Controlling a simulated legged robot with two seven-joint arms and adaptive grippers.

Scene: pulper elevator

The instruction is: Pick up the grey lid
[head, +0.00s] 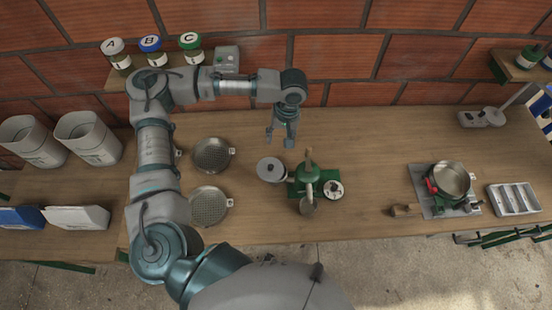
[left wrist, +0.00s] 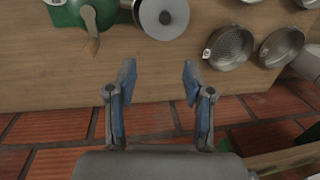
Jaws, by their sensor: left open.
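The grey lid (head: 265,172) is round with a small dark knob. It lies just left of the green pulper (head: 308,173) in the head view. In the left wrist view the lid (left wrist: 158,31) is at the top middle, beyond my fingertips. My left gripper (head: 281,146) hangs over the table just behind the lid, open and empty. In the left wrist view its two blue fingers (left wrist: 157,76) are spread apart with bare table between them. The fingers and the lid are apart. My right gripper is not in view.
Two round sieves (head: 212,154) lie left of the lid. Jars (head: 151,48) stand on a wall shelf.

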